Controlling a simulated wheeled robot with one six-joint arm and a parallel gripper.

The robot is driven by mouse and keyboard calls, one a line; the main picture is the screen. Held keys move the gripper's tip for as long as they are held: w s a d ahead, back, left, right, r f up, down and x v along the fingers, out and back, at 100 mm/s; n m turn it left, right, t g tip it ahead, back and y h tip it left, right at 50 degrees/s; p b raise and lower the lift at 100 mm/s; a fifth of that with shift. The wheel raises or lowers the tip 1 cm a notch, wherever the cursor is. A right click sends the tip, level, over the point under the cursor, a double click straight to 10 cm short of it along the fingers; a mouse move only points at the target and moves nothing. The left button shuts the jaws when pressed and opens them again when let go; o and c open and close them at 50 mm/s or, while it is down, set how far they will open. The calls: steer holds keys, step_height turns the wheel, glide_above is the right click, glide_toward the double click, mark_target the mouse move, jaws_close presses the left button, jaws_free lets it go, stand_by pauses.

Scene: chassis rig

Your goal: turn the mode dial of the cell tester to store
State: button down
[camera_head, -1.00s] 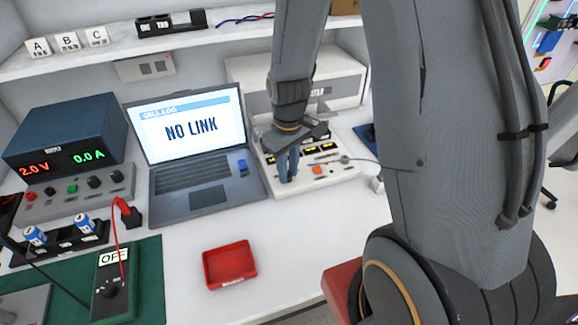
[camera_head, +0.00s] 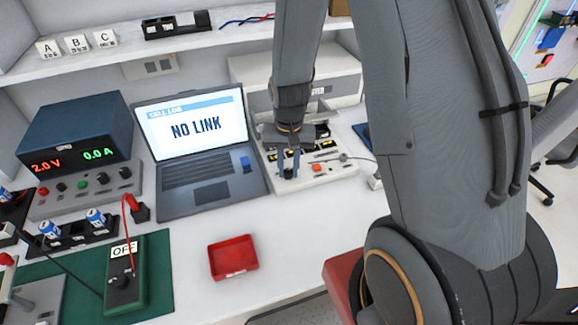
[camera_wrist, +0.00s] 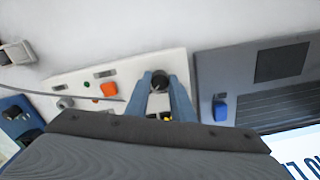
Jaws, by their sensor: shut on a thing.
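The cell tester is the white panel (camera_head: 335,178) right of the laptop; its pale front also shows in the wrist view (camera_wrist: 78,80). Its mode dial is a round black knob (camera_wrist: 160,81) near the panel's laptop-side end. My gripper (camera_wrist: 164,85) is shut on the dial, with one blue-grey finger on each side. In the head view my gripper (camera_head: 288,171) comes down from above at the panel's front left, and its fingers mostly hide the dial. I cannot read the dial's marks or setting.
The laptop (camera_head: 200,196) reads NO LINK and stands close beside the tester. An orange button (camera_wrist: 109,89) and a cable lie on the tester's other side. A red tray (camera_head: 233,258) sits in front on the white bench, with clear surface around it. A shelf runs above.

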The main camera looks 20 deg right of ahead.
mark_target(289, 171)
steer(key=shift+m, duration=0.4)
steer(key=c, duration=1.5)
jaws_free()
steer(key=shift+c, duration=0.2)
steer(key=shift+r+b, duration=0.5)
steer(key=shift+r, duration=3.45)
steer(key=s+r+n+t, duration=0.1)
steer(key=s+r+n, duration=0.3)
steer(key=s, duration=0.7)
step_height(289, 171, up, 2)
steer(key=shift+d+r+n, duration=0.15)
steer(key=shift+r+n, duration=0.1)
steer(key=shift+n, duration=0.15)
